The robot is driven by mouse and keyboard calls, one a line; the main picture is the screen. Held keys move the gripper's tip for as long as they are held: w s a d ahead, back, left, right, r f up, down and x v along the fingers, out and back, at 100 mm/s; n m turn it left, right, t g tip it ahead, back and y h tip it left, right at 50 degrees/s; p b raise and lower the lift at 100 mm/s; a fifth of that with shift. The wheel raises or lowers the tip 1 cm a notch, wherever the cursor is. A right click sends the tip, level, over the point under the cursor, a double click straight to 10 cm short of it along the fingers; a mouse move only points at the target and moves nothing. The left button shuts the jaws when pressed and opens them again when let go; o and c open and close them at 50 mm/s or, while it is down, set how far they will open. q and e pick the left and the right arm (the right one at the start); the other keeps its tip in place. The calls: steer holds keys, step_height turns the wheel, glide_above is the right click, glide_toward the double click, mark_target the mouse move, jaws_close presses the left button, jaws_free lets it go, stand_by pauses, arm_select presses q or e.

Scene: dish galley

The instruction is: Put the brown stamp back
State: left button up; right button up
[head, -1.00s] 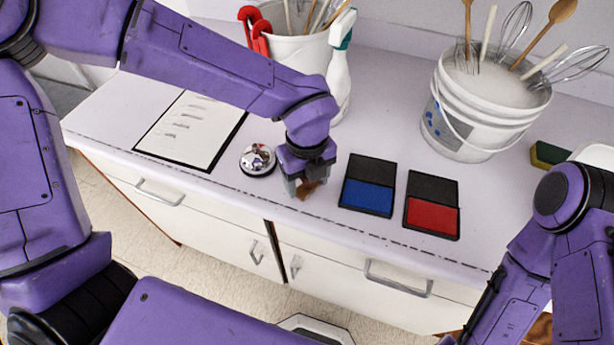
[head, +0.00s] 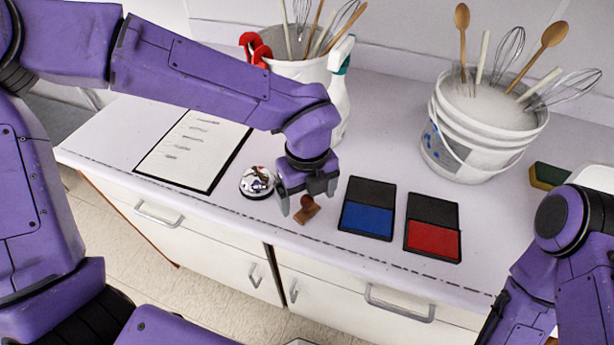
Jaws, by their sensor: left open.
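The brown stamp (head: 307,211) is on the counter near its front edge, between the silver bell and the blue ink pad. My left gripper (head: 308,198) is open just above and behind the stamp, and its fingers stand apart. The gripper hides part of the stamp's top. The blue ink pad (head: 367,220) and the red ink pad (head: 433,240) lie open to the right, each with a black lid part. My right arm is at the right edge, and its gripper is out of view.
A silver bell (head: 257,182) and a clipboard with paper (head: 190,155) lie left of the stamp. A white bucket of whisks and spoons (head: 470,150) stands at the right, another bucket (head: 300,68) and a spray bottle (head: 341,95) behind my left arm. A sponge (head: 548,176) lies far right.

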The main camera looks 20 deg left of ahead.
mark_target(307, 198)
arm_select(q)
step_height(307, 198, up, 9)
steer(key=shift+r, duration=0.1)
stand_by(2.0)
